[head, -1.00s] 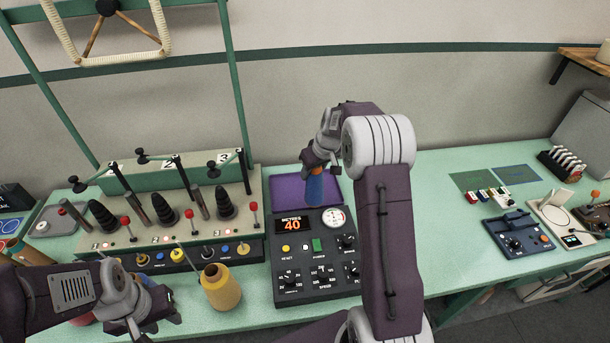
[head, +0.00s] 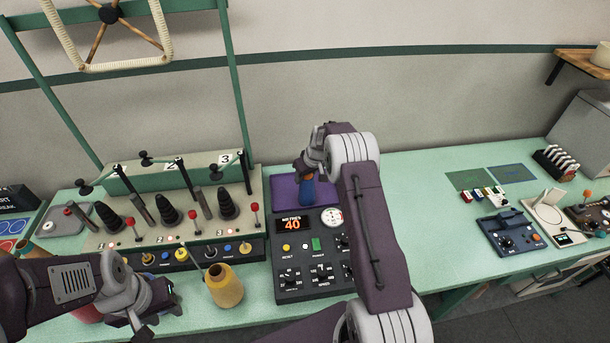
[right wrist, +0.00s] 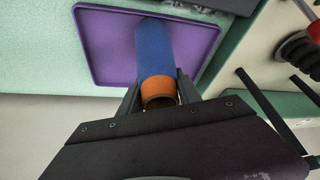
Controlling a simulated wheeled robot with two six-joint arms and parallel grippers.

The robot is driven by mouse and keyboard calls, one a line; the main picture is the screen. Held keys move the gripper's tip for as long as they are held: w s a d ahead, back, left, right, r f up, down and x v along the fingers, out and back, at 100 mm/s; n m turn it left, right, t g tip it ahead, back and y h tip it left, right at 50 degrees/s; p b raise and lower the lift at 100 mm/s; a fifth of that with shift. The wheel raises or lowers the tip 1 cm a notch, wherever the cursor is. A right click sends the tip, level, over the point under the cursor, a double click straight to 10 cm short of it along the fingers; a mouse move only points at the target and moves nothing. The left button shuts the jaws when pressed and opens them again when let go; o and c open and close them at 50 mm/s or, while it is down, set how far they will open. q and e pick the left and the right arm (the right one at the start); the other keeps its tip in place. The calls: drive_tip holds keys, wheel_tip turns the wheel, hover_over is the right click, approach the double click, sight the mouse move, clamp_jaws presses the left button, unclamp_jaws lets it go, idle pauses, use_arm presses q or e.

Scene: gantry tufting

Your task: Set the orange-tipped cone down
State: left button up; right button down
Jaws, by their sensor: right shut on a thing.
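The orange-tipped cone (head: 306,192) has a blue body and stands upright over the purple pad (head: 283,189) behind the metre console. In the right wrist view the cone's blue body (right wrist: 153,48) reaches down over the pad (right wrist: 100,35), and its orange tip sits between the fingers. Whether its base touches the pad I cannot tell. My right gripper (head: 307,170) is shut on the tip end of the cone; it also shows in the right wrist view (right wrist: 160,92). My left gripper (head: 160,308) is low at the left, its jaws unclear, away from the cone.
The console (head: 312,255) with a display reading 40 lies just in front of the pad. A yellow cone (head: 223,286) stands near the front edge. A rack (head: 165,240) with dark spindles and red-topped levers is at the left.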

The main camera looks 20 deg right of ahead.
drive_tip(key=shift+f, duration=0.1)
drive_tip(key=shift+f+b, duration=0.15)
drive_tip(key=shift+b, duration=0.15)
drive_tip(key=c, duration=0.8)
unclamp_jaws()
drive_tip(key=shift+c, duration=0.2)
drive_tip(key=b+v, duration=0.2)
drive_tip(key=v, duration=1)
drive_tip(key=shift+r, duration=0.3)
